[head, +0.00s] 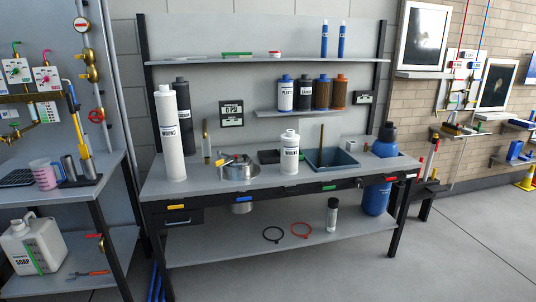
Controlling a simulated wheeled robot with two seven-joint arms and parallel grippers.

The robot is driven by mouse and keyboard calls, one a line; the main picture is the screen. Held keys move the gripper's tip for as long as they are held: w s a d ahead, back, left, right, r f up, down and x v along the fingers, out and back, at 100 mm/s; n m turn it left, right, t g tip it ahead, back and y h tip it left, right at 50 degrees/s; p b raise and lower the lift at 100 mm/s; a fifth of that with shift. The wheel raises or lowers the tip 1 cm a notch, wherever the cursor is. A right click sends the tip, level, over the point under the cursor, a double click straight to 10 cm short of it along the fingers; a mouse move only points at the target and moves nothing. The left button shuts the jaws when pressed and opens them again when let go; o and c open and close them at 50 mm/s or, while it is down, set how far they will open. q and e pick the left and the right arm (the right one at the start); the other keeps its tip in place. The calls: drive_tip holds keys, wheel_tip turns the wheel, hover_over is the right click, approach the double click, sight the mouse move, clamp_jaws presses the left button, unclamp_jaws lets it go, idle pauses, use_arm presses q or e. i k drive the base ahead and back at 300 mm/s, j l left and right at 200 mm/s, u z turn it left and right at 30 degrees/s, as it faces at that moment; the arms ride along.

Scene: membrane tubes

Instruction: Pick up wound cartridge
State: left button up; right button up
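A tall white cylinder (171,140) stands upright at the left end of the grey workbench (225,192); its dark label seems to read WOUND. A shorter white bottle-shaped cartridge (290,155) with a narrower top stands upright near the bench's middle. Its label looks similar, but it is too small to read surely. Neither of my grippers shows in the head view.
A dark cylinder (184,105) stands behind the tall white one. A metal bowl (238,171) and blue-grey tray (333,161) sit on the bench. Several small cartridges stand on the shelf (300,112) above. A blue tank (376,196) is at right; floor is clear in front.

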sight(290, 141)
drive_tip(key=i, duration=1.35)
drive_tip(key=i+j+z, duration=0.1)
drive_tip(key=i, duration=1.3)
